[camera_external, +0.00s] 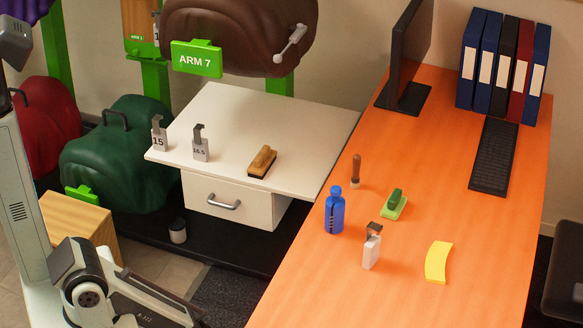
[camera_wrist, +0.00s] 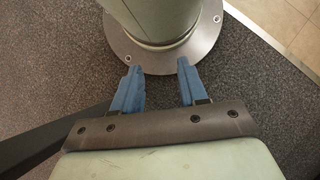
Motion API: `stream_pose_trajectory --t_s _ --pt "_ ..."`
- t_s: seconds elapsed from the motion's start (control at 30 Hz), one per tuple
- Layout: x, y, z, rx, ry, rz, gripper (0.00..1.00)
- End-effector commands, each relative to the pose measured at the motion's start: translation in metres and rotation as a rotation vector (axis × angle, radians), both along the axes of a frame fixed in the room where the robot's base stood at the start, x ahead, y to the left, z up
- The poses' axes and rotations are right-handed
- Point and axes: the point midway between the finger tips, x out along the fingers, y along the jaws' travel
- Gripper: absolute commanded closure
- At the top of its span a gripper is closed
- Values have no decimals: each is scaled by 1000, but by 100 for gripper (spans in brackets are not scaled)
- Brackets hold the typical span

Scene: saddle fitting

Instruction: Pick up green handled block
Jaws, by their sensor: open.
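The green handled block (camera_external: 394,204) lies on the orange desk (camera_external: 330,285), right of the blue bottle. It has a dark green handle on a lighter green base. My gripper (camera_wrist: 161,72) shows in the wrist view with its two blue fingers apart and nothing between them. It points down at the grey floor beside a round metal base plate. The block is not in the wrist view, and my gripper's fingers cannot be made out in the external view.
Near the block stand a blue bottle (camera_external: 335,211), a brown-handled tool (camera_external: 355,171), a white dispenser (camera_external: 371,247) and a yellow curved piece (camera_external: 438,262). A white table (camera_external: 310,125) holds a brown brush (camera_external: 262,161) and two numbered tags. A keyboard (camera_external: 494,157), monitor and binders are farther back.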

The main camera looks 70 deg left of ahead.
Motion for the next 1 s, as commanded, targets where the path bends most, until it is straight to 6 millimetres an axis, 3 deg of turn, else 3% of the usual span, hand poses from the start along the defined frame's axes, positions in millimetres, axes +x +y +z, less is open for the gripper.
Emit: stream_pose_trajectory --t_s 0.27,0.77,1.0 --pt "0 0 0 0 0 0 57" --pt "0 0 0 0 0 0 12" --pt "1 0 0 0 -1 2 12"
